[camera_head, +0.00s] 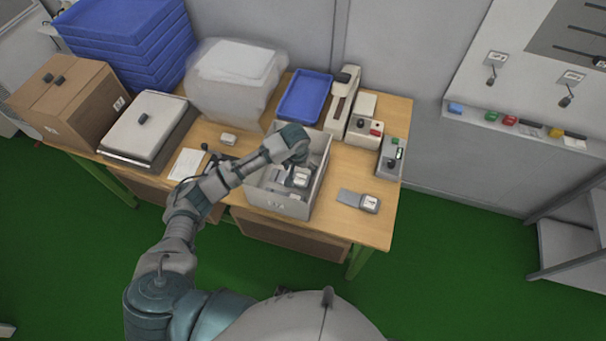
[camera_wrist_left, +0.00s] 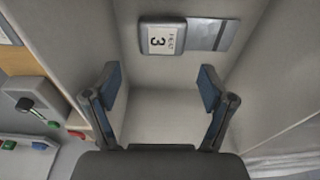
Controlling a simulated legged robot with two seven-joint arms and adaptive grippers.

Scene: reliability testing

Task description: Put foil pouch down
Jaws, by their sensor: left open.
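A foil pouch (camera_wrist_left: 205,35), a silver flat strip with a grey block bearing a white label marked 3, lies inside the grey bin in the left wrist view. In the head view a labelled grey piece, likely the same pouch (camera_head: 300,178), shows inside the bin (camera_head: 277,207). My left gripper (camera_wrist_left: 160,76) reaches down into the bin with its two blue-padded fingers spread and nothing between them. The pouch is beyond the fingertips, apart from them. In the head view my left gripper (camera_head: 282,175) is partly hidden by the arm and bin. My right gripper is not seen.
A similar labelled item (camera_head: 358,200) lies on the wooden table (camera_head: 335,228) right of the bin. A scale-like case (camera_head: 148,125) and cardboard box (camera_head: 70,100) are left.

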